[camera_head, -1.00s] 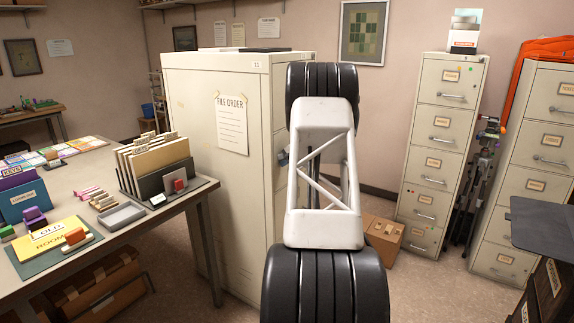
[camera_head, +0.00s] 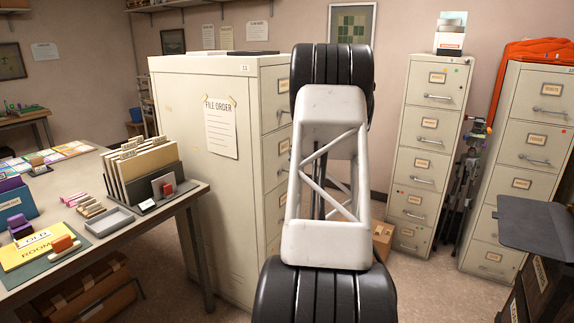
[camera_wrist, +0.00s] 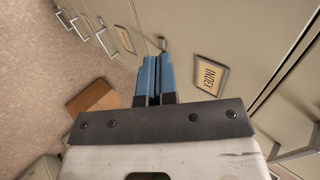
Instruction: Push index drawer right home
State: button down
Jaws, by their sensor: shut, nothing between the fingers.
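The index drawer (camera_wrist: 240,50) is a cream front with a framed INDEX label (camera_wrist: 210,74), seen at a slant in the wrist view. My gripper (camera_wrist: 153,62) has its two blue fingers together and empty, beside the label. The fingertips are close to the drawer front by a small metal handle (camera_wrist: 162,44); I cannot tell whether they touch. How far the drawer stands out is unclear. In the head view the cream cabinet (camera_head: 190,170) shows its side with a FILE ORDER sheet; my arm covers most of its drawer fronts and hides my gripper.
A table (camera_head: 185,205) with a file rack and small trays stands at left, close to the cabinet. Other filing cabinets (camera_head: 425,150) stand at right. A cardboard box (camera_head: 381,238) is on the floor behind my arm. A dark panel (camera_head: 535,225) is at far right.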

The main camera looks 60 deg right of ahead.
jog(key=shift+v, duration=1.05)
